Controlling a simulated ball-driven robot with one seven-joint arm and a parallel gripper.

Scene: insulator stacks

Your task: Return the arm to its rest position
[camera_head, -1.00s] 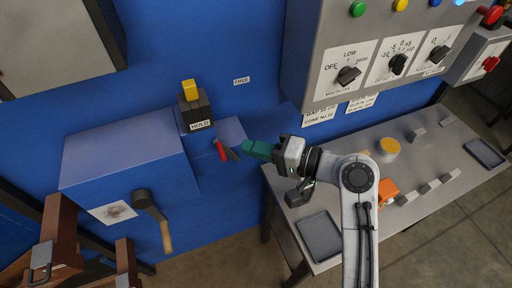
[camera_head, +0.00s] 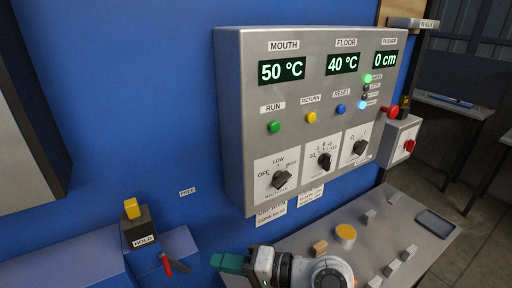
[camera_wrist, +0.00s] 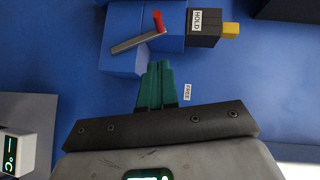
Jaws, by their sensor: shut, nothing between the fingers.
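My gripper (camera_head: 222,262) shows at the bottom of the head view, its green fingers pointing left. In the wrist view the green fingers (camera_wrist: 156,84) are together with nothing between them. The red-handled lever (camera_head: 168,265) lies just left of the fingertips in the head view, on a blue housing. In the wrist view the lever's red end (camera_wrist: 158,21) is beyond the fingertips; I see a gap between them. The rest of my arm is mostly cut off by the lower edge of the head view.
A grey control panel (camera_head: 235,130) with lit displays, buttons and knobs juts from the blue wall above my gripper. A black block (camera_head: 139,226) labelled HOLD with a yellow top stands at left.

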